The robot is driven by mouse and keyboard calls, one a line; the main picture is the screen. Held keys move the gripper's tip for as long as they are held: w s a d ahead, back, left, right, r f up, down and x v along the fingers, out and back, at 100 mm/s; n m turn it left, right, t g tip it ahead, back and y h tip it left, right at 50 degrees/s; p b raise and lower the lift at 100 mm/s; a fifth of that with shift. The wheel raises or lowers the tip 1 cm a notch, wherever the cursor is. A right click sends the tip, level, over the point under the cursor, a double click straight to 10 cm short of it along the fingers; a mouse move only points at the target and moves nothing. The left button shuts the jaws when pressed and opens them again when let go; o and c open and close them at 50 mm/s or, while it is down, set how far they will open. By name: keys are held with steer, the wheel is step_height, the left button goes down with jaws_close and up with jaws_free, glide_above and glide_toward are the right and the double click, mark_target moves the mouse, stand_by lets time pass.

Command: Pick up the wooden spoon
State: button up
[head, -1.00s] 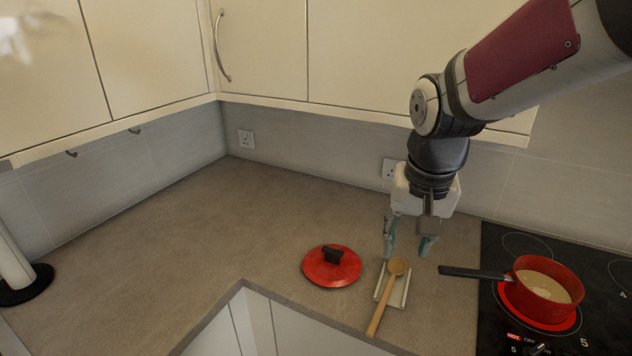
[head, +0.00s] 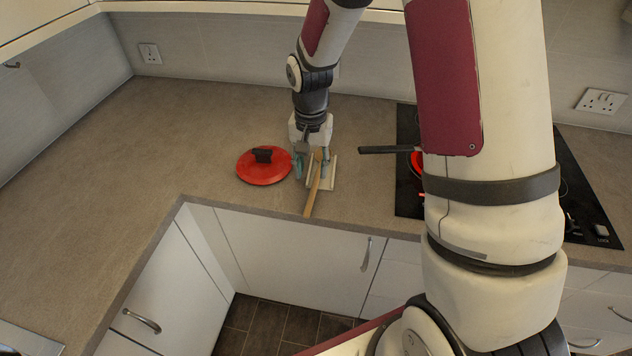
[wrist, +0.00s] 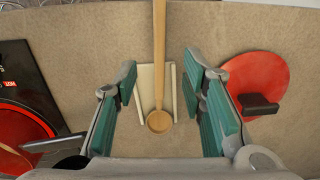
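The wooden spoon (head: 312,190) lies on a small pale spoon rest (head: 333,174) on the counter, its handle reaching toward the counter's front edge. In the wrist view the spoon (wrist: 159,60) runs between the two green-padded fingers, with its round bowl low in the picture over the rest (wrist: 146,84). My gripper (head: 311,167) points down at the rest. In the wrist view my gripper (wrist: 167,100) is open, with a gap between each finger and the spoon. Its height above the spoon is hard to tell.
A red lid (head: 264,166) with a black knob lies just left of my gripper. A pan with a black handle (head: 388,149) stands on the black hob (head: 408,196) at right, mostly hidden by my arm. The counter at left is clear.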

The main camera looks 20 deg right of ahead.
mark_target(312, 194)
steer(key=shift+f+p, duration=0.8)
steer(key=shift+f, duration=3.4)
jaws_close()
